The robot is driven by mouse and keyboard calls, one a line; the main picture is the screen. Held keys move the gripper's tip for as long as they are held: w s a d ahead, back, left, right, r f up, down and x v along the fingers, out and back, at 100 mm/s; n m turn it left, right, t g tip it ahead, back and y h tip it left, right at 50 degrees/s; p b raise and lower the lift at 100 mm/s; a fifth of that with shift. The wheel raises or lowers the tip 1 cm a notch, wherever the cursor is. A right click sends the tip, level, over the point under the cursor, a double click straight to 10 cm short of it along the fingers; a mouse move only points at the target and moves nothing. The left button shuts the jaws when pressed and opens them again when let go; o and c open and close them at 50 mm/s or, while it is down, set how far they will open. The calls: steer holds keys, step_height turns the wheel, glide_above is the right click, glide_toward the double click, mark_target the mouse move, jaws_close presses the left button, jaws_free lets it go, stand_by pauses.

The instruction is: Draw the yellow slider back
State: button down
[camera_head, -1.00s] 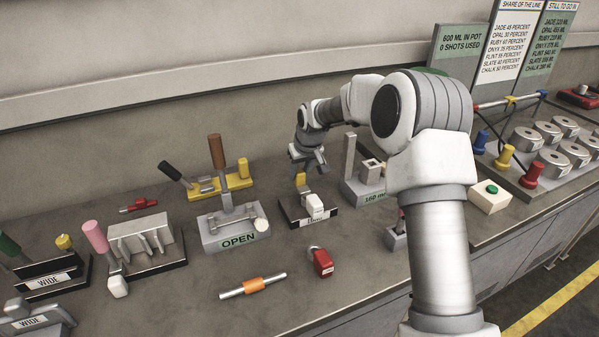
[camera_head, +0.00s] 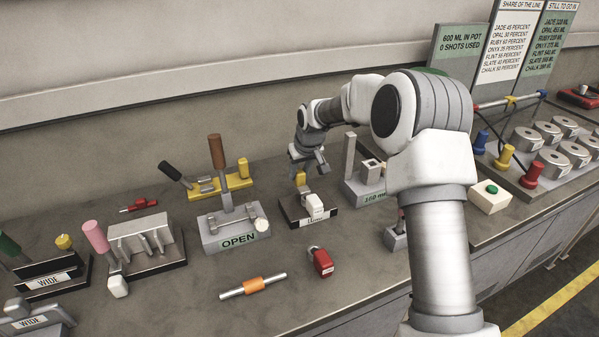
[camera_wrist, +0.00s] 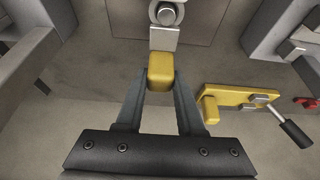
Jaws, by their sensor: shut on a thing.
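The yellow slider (camera_head: 300,179) is a small rounded yellow block at the back of a dark fixture (camera_head: 290,211) with a pale block and a white label at its front. The label is too small to read. My gripper (camera_head: 306,167) reaches down to the slider from behind and above. In the wrist view my gripper (camera_wrist: 160,85) has its two fingers on either side of the yellow slider (camera_wrist: 160,68), shut on it. A pale metal piece lies just beyond the slider there.
A grey box labelled OPEN (camera_head: 238,232) with a brown-handled lever stands left of the fixture. A yellow clamp (camera_head: 205,188) with a black handle is behind it. A grey block with a post (camera_head: 349,160) stands close on the right. A red padlock (camera_head: 322,262) lies in front.

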steer(key=w, duration=0.1)
steer(key=w+a+p, duration=0.1)
steer(key=w, duration=0.1)
steer(key=shift+a, duration=0.15)
steer(key=c, duration=0.5)
jaws_free()
